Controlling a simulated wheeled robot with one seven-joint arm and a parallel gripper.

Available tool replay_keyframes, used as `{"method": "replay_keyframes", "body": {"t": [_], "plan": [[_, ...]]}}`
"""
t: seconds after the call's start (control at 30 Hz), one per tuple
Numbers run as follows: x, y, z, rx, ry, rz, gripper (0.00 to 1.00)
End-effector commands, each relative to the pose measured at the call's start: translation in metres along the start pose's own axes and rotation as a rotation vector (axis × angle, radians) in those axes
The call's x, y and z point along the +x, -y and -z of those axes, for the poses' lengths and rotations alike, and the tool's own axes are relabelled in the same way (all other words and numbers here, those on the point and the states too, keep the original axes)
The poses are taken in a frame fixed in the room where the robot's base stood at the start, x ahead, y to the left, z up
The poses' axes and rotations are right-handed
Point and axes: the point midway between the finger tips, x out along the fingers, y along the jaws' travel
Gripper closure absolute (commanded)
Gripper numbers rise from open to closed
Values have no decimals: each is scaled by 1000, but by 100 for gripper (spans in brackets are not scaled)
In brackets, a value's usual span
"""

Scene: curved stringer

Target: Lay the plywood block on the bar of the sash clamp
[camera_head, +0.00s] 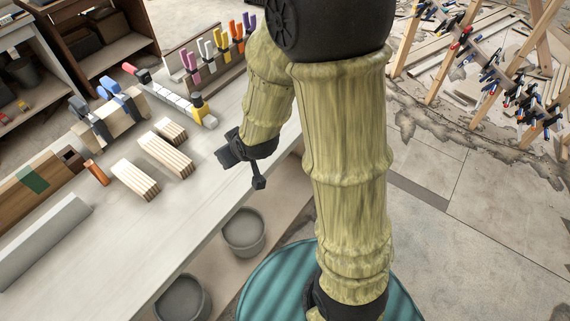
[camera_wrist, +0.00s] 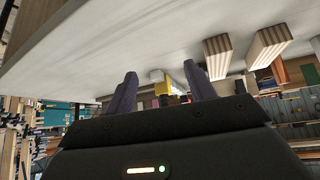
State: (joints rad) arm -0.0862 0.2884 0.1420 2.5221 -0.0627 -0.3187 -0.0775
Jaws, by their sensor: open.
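Three pale plywood blocks with striped layered edges lie on the bench: a small one (camera_head: 171,130), a longer one (camera_head: 165,156) and one nearer the front (camera_head: 135,181). Two plywood blocks (camera_wrist: 218,58) (camera_wrist: 268,47) show at the right of the wrist view. The sash clamp (camera_head: 172,99) lies beyond them, a grey bar with a red-and-dark end and a yellow end; the yellow part (camera_wrist: 176,85) shows between my fingers in the wrist view. My gripper (camera_head: 238,155) is open and empty near the bench's front edge, right of the blocks. Its fingers (camera_wrist: 161,90) are apart.
A rack of coloured spring clamps (camera_head: 210,60) stands behind. An orange cylinder (camera_head: 97,172) and wooden box (camera_head: 40,190) are left. The bench's (camera_head: 180,225) front strip is clear; grey buckets (camera_head: 244,232) stand below.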

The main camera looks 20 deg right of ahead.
Motion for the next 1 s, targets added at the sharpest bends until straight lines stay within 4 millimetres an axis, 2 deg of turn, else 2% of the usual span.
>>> {"method": "replay_keyframes", "body": {"t": [0.03,0.1,0.2,0.3,0.4,0.53,0.9,0.93,1.0], "plan": [[-14,-14,-9,36,49,-29,46],[-31,-28,-25,93,130,-60,46],[-59,-44,-48,176,241,-95,46],[-84,-53,-69,256,336,-115,46],[-101,-56,-83,307,397,-123,46],[-107,-56,-90,328,425,-124,46],[-106,-56,-89,325,424,-123,49],[-106,-56,-89,325,424,-123,51],[-106,-56,-89,325,424,-123,64]]}}
